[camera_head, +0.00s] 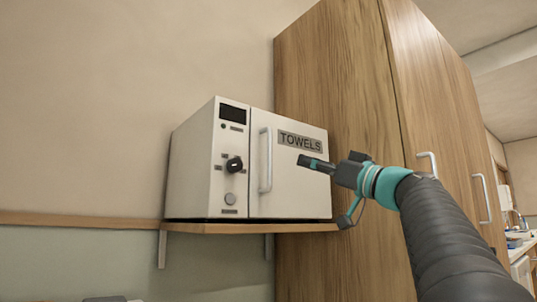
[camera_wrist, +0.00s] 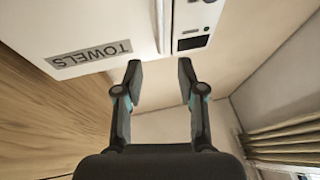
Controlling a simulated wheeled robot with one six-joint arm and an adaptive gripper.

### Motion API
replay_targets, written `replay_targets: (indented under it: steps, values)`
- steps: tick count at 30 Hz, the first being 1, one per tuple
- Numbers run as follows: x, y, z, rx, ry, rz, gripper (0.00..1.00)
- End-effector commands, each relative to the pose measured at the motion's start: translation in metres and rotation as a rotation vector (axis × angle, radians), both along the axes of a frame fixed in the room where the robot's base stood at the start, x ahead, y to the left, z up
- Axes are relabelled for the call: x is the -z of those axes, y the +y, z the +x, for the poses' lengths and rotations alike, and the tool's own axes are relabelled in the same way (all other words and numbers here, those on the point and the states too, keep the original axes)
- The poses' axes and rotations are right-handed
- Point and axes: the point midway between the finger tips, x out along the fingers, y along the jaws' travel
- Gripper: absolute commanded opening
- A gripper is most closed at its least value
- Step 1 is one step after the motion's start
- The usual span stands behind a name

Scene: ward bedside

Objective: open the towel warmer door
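The towel warmer (camera_head: 203,175) is a white box on a wall shelf, and its door (camera_head: 295,190) looks shut. The door bears a "TOWELS" label (camera_head: 300,141) and a vertical white handle (camera_head: 265,160) at its left edge. My gripper (camera_head: 303,160) is in front of the door, to the right of the handle in the head view. In the wrist view my gripper (camera_wrist: 159,68) has its two fingers apart with nothing between them. The handle (camera_wrist: 163,25) appears beyond the fingertips, cut by the top edge, and the label (camera_wrist: 90,58) is to the left.
A control panel with a dark display (camera_head: 233,114) and a black knob (camera_head: 234,164) is left of the door. The wooden shelf (camera_head: 200,227) is below. A tall wooden cabinet (camera_head: 340,80) stands close behind and right. The wall at left is bare.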

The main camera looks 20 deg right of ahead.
Motion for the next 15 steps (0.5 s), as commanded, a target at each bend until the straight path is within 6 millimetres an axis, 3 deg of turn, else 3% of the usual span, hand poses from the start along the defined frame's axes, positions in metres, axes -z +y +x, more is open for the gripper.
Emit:
replay_targets:
  steps: [5, 15]
  values:
    - [-0.006, 0.006, 0.011, 0.002, -0.003, -0.01, 0.39]
    - [-0.031, 0.034, 0.06, 0.0, -0.001, -0.008, 0.39]
